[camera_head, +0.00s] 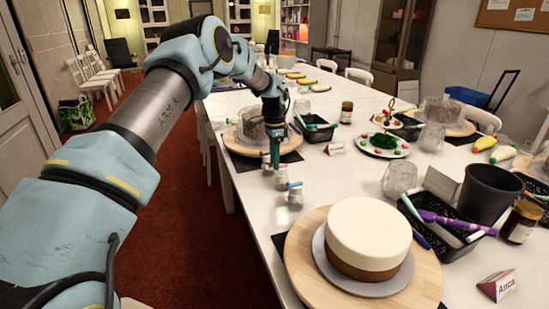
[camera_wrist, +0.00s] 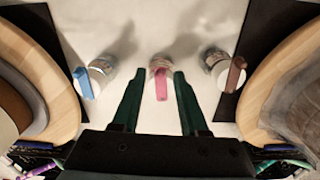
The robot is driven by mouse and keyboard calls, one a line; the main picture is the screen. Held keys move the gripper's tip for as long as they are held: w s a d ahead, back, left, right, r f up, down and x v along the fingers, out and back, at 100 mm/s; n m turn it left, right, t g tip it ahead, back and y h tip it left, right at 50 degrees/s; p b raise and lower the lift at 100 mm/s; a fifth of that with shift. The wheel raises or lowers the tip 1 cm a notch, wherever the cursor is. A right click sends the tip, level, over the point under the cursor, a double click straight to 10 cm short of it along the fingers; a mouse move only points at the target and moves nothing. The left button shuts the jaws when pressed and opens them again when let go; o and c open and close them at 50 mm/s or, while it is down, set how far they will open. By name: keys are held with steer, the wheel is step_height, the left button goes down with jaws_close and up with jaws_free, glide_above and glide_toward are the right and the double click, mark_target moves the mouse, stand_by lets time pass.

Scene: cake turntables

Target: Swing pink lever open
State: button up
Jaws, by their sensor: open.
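The pink lever (camera_wrist: 161,85) tops a small clear jar (camera_wrist: 160,65) in the middle of the wrist view. My gripper (camera_wrist: 160,76) is open, with one green finger on each side of the lever. The lever points toward my palm, and a gap shows on both sides, so I see no clear contact. In the head view my gripper (camera_head: 271,164) reaches down over the white table among the small jars, and its fingertips are hard to make out. A jar with a blue lever (camera_wrist: 84,83) stands to the left in the wrist view, and one with a brown lever (camera_wrist: 236,74) to the right.
Wooden turntables flank the jars; the near one (camera_head: 300,276) carries a cream-topped cake (camera_head: 368,236), the far one (camera_head: 235,143) a clear-covered item. The table (camera_head: 330,185) is bare right of the jars. A name card (camera_head: 335,148) and black basket (camera_head: 318,133) stand beyond.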

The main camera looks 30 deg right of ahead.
steer(key=shift+f, duration=0.1)
jaws_close()
stand_by(0.3)
